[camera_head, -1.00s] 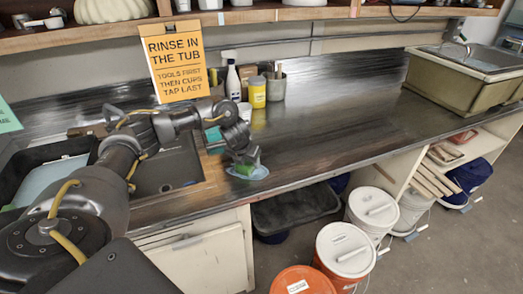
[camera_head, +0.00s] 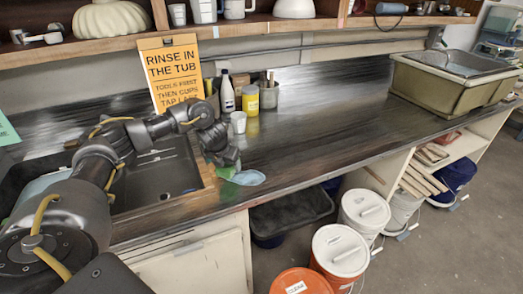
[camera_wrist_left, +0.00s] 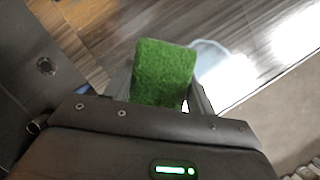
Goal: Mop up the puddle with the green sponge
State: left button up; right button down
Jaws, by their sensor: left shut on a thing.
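The green sponge (camera_wrist_left: 163,72) is held between the fingers of my left gripper (camera_wrist_left: 160,95), which is shut on it. In the head view the sponge (camera_head: 226,172) is small and partly covered by the gripper (camera_head: 222,162), near the front edge of the counter. The pale blue puddle (camera_head: 248,178) lies on the counter just right of the sponge. In the left wrist view the puddle (camera_wrist_left: 210,60) shows behind the sponge and is partly hidden by it. I cannot tell whether the sponge touches the counter. My right gripper is not in view.
A dark sink (camera_head: 160,180) lies left of the puddle. The counter to the right is clear up to the tub (camera_head: 445,85). Buckets (camera_head: 341,250) stand below.

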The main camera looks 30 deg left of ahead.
pick_arm(q)
notch_tip(320, 180, up, 3)
jog(key=shift+s+p, duration=0.1)
jog(key=shift+p, duration=0.8)
jog(key=shift+r+p, duration=0.45)
jog(key=shift+r, duration=0.1)
